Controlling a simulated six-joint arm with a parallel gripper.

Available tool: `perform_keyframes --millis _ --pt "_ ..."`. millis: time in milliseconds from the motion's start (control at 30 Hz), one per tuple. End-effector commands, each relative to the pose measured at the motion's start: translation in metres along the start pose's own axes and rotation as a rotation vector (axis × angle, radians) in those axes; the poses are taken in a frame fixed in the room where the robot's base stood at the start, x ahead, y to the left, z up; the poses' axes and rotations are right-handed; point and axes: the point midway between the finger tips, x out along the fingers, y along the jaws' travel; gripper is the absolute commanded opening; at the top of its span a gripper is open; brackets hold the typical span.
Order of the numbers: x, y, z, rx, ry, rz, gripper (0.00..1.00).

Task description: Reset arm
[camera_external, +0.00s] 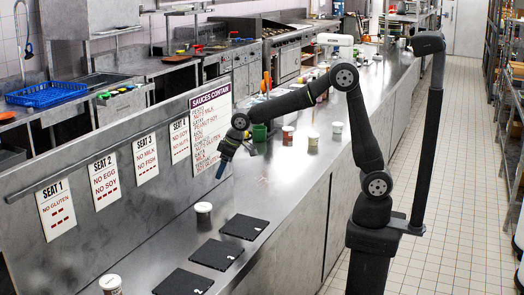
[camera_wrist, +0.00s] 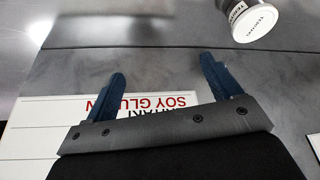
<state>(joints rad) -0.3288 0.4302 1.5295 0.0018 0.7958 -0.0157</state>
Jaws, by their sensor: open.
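My gripper (camera_external: 222,168) is open and empty, above the counter near the back panel in the external view. Its two blue fingers stand apart in the wrist view (camera_wrist: 160,88), with nothing between them. My arm reaches left from its post over the steel counter (camera_external: 262,200). In the wrist view, a sauce sign with red lettering (camera_wrist: 185,101) shows behind the fingers. A cup with a white lid and a dark label (camera_wrist: 252,20) is at the top right of that view, apart from the fingers.
Dark square mats (camera_external: 244,227) lie on the near counter. A lidded cup (camera_external: 203,214) stands beside them, another (camera_external: 111,285) at the front. More cups (camera_external: 313,142) stand under my arm. Seat signs (camera_external: 104,181) and the sauce sign (camera_external: 210,125) hang on the back panel.

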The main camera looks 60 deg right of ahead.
Motion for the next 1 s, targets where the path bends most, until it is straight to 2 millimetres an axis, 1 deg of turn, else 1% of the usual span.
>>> perform_keyframes --millis 33,100,600,1000 --pt "0.004 0.011 0.003 0.029 -0.002 0.013 0.83" --pt "0.008 0.024 0.006 0.071 -0.003 0.03 0.83" --pt "0.032 0.117 0.034 0.346 -0.007 0.144 0.83" --pt "0.039 0.194 0.056 0.533 -0.003 0.22 0.83"
